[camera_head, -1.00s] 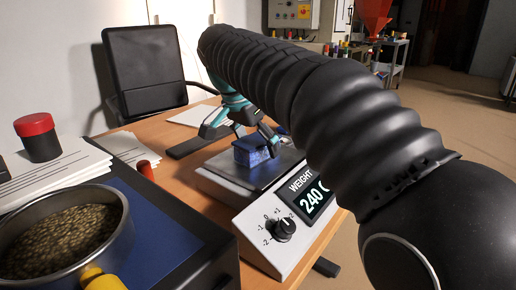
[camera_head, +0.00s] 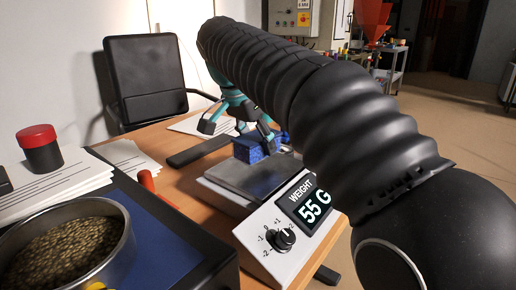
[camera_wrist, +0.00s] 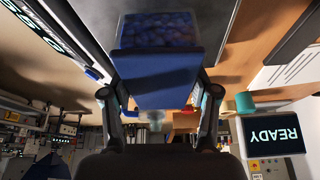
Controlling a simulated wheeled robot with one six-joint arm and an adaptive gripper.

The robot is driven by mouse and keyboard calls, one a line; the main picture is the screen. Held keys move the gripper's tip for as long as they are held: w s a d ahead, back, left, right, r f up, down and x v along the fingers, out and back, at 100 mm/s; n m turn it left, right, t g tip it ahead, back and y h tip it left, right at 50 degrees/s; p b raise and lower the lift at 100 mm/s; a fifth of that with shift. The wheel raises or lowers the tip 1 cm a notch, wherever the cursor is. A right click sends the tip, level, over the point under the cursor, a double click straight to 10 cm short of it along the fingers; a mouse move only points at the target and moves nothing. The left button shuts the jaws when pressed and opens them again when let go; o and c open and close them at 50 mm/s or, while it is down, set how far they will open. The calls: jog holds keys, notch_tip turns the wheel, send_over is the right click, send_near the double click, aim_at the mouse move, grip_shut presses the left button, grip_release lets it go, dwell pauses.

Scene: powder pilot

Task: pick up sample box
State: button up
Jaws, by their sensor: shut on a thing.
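The blue sample box (camera_head: 256,147) is above the back of the scale's metal plate (camera_head: 238,182), under my arm. It also shows in the wrist view (camera_wrist: 156,86), held between both fingers, with a speckled blue face beyond. My gripper (camera_head: 238,130) is teal and black and shut on the box; it also shows in the wrist view (camera_wrist: 158,100). The scale's display (camera_head: 313,208) reads "55 G". My arm hides the right side of the box and part of the scale. Whether the box's underside still touches the plate is hard to tell.
A metal bowl of brown granules (camera_head: 65,240) stands front left on a dark case. Papers (camera_head: 60,180) and a red-lidded jar (camera_head: 40,150) are behind it. A black chair (camera_head: 145,80) stands beyond the table. A red stick-like object (camera_head: 147,180) lies nearby.

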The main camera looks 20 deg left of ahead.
notch_tip(320, 180, up, 2)
jog(key=s+d+r, duration=0.4)
jog(key=d+r, duration=0.2)
jog(key=d, duration=0.4)
jog(key=shift+s+d+r, duration=0.25)
jog(key=shift+s+d, duration=0.1)
